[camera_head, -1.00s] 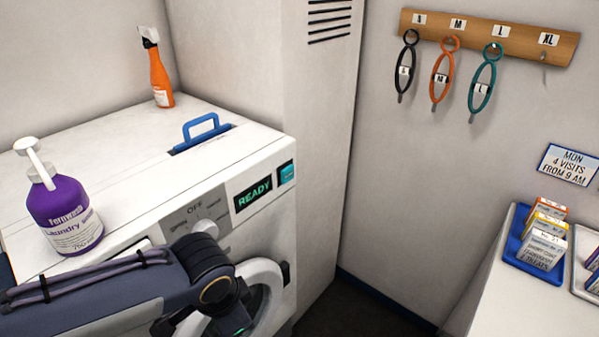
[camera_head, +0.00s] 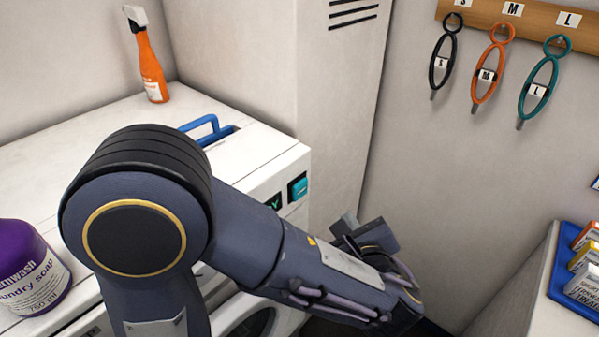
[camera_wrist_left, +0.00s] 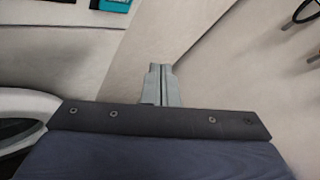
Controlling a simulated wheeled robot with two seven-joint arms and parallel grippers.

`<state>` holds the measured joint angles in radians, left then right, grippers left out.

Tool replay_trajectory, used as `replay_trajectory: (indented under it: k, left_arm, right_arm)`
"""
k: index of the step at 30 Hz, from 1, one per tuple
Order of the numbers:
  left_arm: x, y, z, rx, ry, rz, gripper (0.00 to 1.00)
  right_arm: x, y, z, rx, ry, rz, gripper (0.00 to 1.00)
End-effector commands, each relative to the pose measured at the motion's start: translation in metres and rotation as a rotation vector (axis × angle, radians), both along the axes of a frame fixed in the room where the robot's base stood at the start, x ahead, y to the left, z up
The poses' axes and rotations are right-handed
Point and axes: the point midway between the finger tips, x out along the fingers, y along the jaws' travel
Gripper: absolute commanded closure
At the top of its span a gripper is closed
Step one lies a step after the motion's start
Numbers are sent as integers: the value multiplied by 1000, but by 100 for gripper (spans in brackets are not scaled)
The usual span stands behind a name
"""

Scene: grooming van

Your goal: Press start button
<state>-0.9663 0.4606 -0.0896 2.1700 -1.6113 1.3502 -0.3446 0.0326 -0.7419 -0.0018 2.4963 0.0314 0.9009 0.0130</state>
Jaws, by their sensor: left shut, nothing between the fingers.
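The washing machine's teal start button (camera_head: 298,187) sits at the right end of its front panel, beside the dark display (camera_head: 273,202), which is mostly covered by my left arm. The button also shows at the top edge of the left wrist view (camera_wrist_left: 115,4). My left gripper (camera_head: 347,224) is to the right of and below the button in the head picture, apart from it. Its fingers (camera_wrist_left: 157,84) are shut with nothing between them, in front of a pale wall. My left arm hides the dial and much of the machine's front. My right gripper is out of view.
Looped tools hang from a wooden rack (camera_head: 515,14). A blue tray (camera_head: 566,290) with boxes is at the right.

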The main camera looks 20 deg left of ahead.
Motion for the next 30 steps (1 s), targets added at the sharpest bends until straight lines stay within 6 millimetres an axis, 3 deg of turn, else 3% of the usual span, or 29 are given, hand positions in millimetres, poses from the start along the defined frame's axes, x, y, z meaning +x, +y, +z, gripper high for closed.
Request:
replay_trajectory:
  k: [14, 30]
  left_arm:
    - [1, 1, 1, 5, -3, -4, 100]
    - [24, 64, -1, 2, -2, -1, 100]
  right_arm:
    - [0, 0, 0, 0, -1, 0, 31]
    - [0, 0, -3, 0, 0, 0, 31]
